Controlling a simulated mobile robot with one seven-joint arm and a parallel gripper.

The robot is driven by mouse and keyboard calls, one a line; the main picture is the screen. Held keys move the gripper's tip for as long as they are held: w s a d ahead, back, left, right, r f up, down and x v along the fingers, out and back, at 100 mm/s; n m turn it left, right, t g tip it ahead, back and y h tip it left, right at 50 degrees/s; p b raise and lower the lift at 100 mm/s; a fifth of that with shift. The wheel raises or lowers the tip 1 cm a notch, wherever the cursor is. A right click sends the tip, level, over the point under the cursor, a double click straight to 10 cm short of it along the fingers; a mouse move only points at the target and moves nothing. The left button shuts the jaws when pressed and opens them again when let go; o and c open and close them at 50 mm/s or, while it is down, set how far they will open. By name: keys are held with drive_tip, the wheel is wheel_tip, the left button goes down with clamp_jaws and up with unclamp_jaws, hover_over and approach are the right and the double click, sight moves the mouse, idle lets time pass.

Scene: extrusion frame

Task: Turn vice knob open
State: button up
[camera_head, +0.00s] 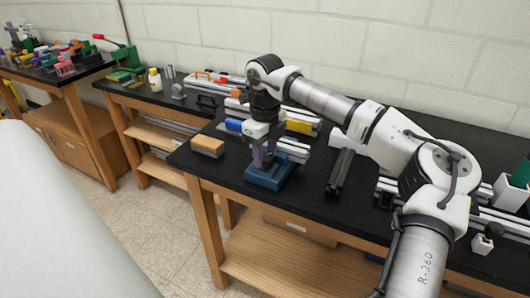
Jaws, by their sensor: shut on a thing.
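A blue vice (268,176) stands on the black bench top near its front left corner. My gripper (262,160) is directly above the vice, pointing down, with its fingers at the vice's upper part. It appears shut on the vice knob, but the fingers and my wrist hide the knob, so its angle cannot be told. My arm reaches in from the right side of the view.
A tan block (207,146) lies left of the vice. Aluminium extrusions and a yellow piece (299,126) lie behind it. A dark extrusion (340,172) lies to the right. The bench's front edge (225,184) is close to the vice.

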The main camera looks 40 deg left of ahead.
sight(265, 156)
drive_tip(key=n, duration=0.7)
drive_tip(key=shift+r, duration=0.1)
drive_tip(key=n+p, duration=0.1)
drive_tip(key=n, duration=0.5)
drive_tip(key=shift+n, duration=0.4)
drive_tip(key=n, duration=0.4)
drive_tip(key=n+p, duration=0.1)
drive_tip(key=n, duration=0.4)
drive_tip(key=o, duration=1)
wheel_tip(265, 156, up, 14)
drive_tip(key=shift+f+b, duration=0.15)
drive_tip(key=shift+b, duration=0.95)
